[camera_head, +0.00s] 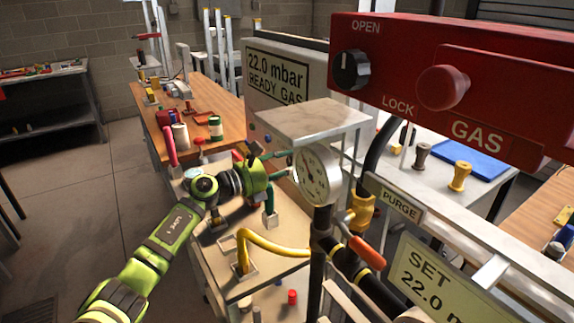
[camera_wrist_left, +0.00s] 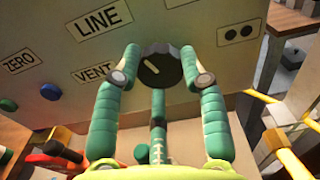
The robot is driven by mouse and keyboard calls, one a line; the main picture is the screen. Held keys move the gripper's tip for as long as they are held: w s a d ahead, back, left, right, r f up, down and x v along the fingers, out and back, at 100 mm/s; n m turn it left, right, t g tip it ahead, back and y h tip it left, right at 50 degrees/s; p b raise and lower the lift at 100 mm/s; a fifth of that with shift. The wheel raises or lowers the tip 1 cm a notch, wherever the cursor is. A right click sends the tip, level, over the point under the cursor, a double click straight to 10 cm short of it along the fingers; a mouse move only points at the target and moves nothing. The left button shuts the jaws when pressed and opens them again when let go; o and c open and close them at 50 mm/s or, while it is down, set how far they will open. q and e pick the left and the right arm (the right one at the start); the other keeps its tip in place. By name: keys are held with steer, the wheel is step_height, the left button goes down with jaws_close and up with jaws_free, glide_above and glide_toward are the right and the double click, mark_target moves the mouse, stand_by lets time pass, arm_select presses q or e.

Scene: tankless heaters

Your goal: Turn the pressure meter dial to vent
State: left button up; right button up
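The black dial (camera_wrist_left: 160,70) shows in the left wrist view on a grey panel (camera_wrist_left: 205,40), with a short white mark on its face. A LINE label (camera_wrist_left: 104,18) is up and left of it, and a VENT label (camera_wrist_left: 94,72) is to its left. In the head view my left gripper (camera_head: 275,165) reaches to the right, beside a round gauge; the dial is hidden there. My right gripper is out of view.
The round gauge (camera_head: 318,174) stands right of the gripper on a dark pipe. A red gas box (camera_head: 440,90) overhangs at upper right. A yellow hose (camera_head: 265,245) and an orange-handled valve (camera_head: 366,250) are below. A blue button (camera_wrist_left: 50,91) sits left of VENT.

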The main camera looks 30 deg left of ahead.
arm_select(q)
steer(key=shift+r, duration=0.1)
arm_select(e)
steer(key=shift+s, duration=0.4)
arm_select(q)
steer(key=shift+n, duration=0.3)
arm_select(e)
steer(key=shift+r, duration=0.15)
arm_select(q)
steer(key=n+p, duration=0.3)
steer(key=n, duration=0.2)
steer(key=shift+r, duration=0.1)
steer(key=shift+n+p, duration=0.7)
steer(key=shift+n, duration=0.9)
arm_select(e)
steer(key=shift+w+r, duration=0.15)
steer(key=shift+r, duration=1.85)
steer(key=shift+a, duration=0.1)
arm_select(q)
steer(key=o, duration=1.1)
steer(key=shift+w, duration=0.1)
steer(key=shift+o, duration=0.2)
